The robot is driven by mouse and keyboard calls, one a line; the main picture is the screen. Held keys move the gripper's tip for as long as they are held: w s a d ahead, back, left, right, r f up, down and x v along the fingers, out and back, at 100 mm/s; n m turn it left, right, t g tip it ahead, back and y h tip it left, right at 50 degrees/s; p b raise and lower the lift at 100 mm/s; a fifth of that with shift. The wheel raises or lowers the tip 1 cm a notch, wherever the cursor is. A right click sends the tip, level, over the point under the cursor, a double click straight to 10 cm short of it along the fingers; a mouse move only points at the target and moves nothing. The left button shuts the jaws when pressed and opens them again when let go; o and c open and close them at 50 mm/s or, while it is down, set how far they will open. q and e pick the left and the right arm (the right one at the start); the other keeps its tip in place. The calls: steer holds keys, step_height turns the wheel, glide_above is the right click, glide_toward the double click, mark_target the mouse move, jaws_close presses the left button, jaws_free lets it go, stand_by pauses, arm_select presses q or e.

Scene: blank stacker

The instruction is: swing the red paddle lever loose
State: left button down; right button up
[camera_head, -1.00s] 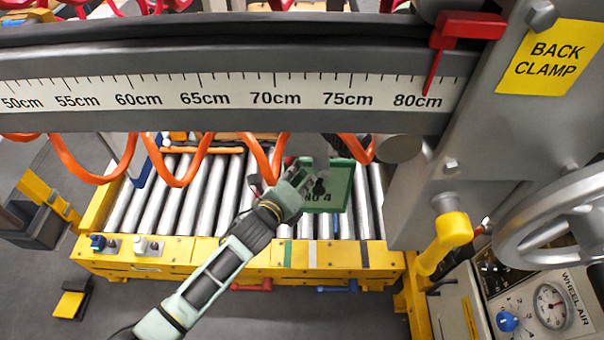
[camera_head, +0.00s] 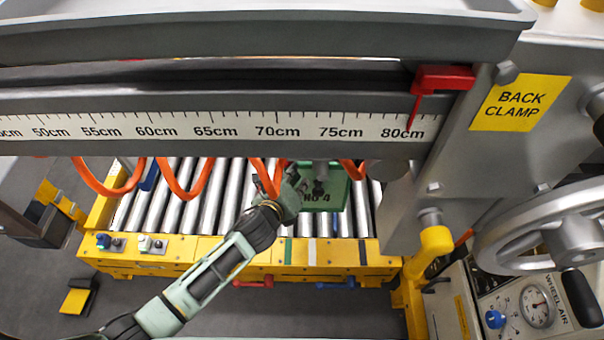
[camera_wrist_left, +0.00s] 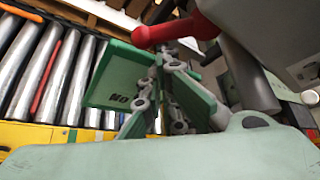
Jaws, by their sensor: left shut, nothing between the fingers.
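In the left wrist view a red lever with a rounded, paddle-like end (camera_wrist_left: 172,33) reaches in from the upper right, just beyond my left gripper (camera_wrist_left: 170,62). The gripper is shut with nothing between its fingers. I cannot tell whether its tips touch the lever. In the head view the left gripper (camera_head: 294,180) is over the rollers, at the left edge of a green plate marked NO 4 (camera_head: 325,200). That red lever is not clear in the head view, where the ruler beam covers the area above the gripper. My right gripper is not in view.
A ruler beam (camera_head: 245,130) with a red pointer (camera_head: 440,78) crosses above the roller conveyor (camera_head: 190,200). Orange coiled hoses (camera_head: 180,180) hang below it. A red handle (camera_head: 252,283) and a blue handle (camera_head: 337,283) sit under the yellow front rail. A handwheel (camera_head: 550,235) stands right.

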arm_select(q)
steer(key=shift+a+r+m+y+p, duration=0.5)
steer(key=shift+a+p, duration=0.25)
steer(key=shift+p, duration=0.85)
steer(key=shift+a+r+m+y+p, duration=0.5)
steer(key=shift+a+p, duration=0.25)
steer(key=shift+p, duration=0.85)
steer(key=shift+g, duration=0.3)
steer(key=shift+f, duration=0.15)
